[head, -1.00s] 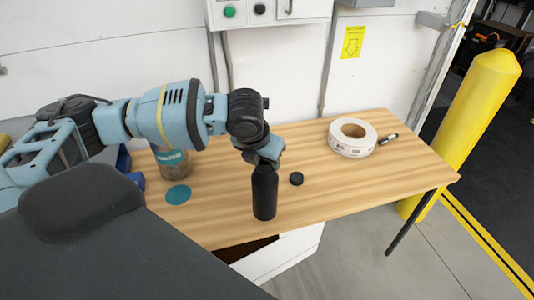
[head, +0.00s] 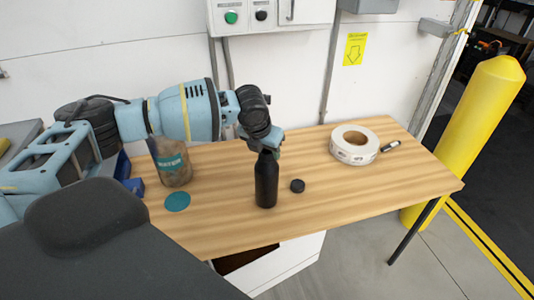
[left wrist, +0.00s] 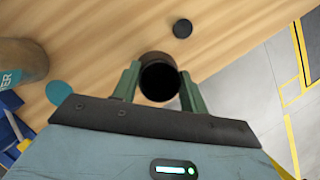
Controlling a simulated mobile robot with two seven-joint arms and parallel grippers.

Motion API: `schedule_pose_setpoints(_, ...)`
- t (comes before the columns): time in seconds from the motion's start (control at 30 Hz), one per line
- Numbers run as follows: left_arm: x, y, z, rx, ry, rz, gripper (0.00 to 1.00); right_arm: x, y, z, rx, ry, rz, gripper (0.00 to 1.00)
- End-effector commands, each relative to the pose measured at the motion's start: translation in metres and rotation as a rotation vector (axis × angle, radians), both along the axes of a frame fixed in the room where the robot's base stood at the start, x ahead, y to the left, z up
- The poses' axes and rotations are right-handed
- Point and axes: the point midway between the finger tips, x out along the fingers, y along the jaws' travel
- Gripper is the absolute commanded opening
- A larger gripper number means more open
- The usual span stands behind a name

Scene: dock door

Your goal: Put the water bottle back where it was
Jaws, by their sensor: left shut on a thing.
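A black bottle (head: 266,182) is upright in my left gripper (head: 265,150), which is shut on its neck. In the left wrist view the bottle (left wrist: 158,62) shows its dark round mouth between the two green fingers (left wrist: 159,87). I cannot tell whether its base touches the table. A small black round cap (head: 297,185) lies right of the black bottle. My right gripper is not in view.
The wooden table (head: 330,205) is mostly clear in the middle. A white tape roll (head: 354,146) and a small marker-like item (head: 390,146) lie at the back right. Blue items (head: 134,186) are at the left. A yellow post (head: 480,115) stands beyond the right edge.

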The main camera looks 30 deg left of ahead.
Motion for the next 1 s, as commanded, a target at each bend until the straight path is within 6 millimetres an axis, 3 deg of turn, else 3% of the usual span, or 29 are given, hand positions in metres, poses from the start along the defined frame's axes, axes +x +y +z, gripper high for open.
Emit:
schedule_pose_setpoints(0.17,0.001,0.000,-0.013,0.000,-0.006,0.001,0.00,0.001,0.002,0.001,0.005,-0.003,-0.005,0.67)
schedule_pose_setpoints(0.53,0.001,0.000,-0.017,-0.001,-0.005,0.001,0.00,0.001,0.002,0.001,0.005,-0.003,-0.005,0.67)
schedule_pose_setpoints(0.57,0.000,0.000,-0.017,0.000,-0.004,0.001,0.46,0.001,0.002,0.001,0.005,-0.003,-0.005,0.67)
schedule_pose_setpoints(0.6,0.000,0.000,-0.017,0.000,-0.004,0.001,0.51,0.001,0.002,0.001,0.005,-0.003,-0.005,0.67)
schedule_pose_setpoints(0.73,0.000,0.000,-0.017,0.000,-0.004,0.001,0.66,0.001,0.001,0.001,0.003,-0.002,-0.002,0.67)
schedule_pose_setpoints(1.0,0.000,0.000,-0.016,0.000,-0.004,0.001,0.66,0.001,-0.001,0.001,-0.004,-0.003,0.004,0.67)
